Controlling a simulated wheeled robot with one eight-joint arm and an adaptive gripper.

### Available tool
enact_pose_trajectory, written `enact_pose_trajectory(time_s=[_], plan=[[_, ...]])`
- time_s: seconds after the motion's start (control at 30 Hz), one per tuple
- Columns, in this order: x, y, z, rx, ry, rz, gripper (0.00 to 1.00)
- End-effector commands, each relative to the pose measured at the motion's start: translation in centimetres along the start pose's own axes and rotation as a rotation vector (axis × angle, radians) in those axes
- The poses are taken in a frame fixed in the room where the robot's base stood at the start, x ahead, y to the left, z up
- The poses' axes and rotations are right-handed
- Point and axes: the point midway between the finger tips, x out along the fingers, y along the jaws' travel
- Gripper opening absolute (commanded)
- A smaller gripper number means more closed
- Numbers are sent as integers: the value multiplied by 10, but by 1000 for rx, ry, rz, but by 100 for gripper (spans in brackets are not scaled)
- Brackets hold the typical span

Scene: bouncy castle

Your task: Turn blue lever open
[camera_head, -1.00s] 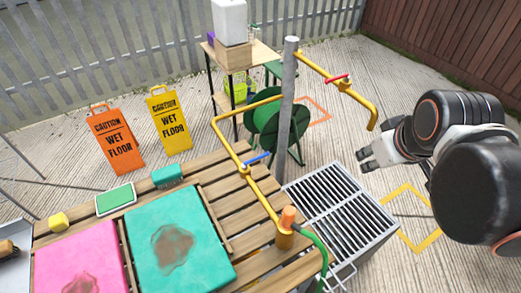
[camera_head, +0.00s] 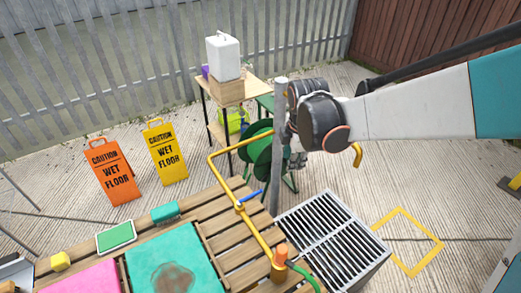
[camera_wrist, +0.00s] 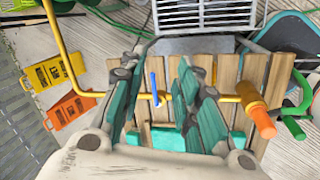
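The blue lever (camera_head: 250,196) sits on a yellow pipe (camera_head: 258,238) above the wooden slatted table and points crosswise to the pipe. In the wrist view the blue lever (camera_wrist: 154,88) stands between my two teal fingers, crosswise to the pipe. My gripper (camera_wrist: 158,68) is open and empty, with a finger on either side of the lever in that view. I see no contact, and the depth gap is unclear there.
The grey post (camera_head: 277,185) stands close to my gripper. An orange-capped fitting (camera_head: 280,254) rises at the pipe's near end. A metal grate (camera_head: 325,225) lies right of the table (camera_head: 215,226). Two wet floor signs (camera_head: 113,172) stand left. My arm hides the red lever.

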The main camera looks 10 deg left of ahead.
Motion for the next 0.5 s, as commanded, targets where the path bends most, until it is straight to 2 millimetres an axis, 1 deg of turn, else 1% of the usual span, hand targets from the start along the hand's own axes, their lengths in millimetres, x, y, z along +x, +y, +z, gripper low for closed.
enact_pose_trajectory(time_s=[0.03,0.1,0.2,0.3,0.43,0.5], plan=[[6,0,-26,-79,26,-13,30],[12,-1,-54,-175,58,-27,30],[17,-4,-82,-274,92,-42,30],[22,-6,-95,-321,107,-48,30],[32,-8,-98,-329,111,-49,30],[42,-8,-98,-328,110,-49,30]])
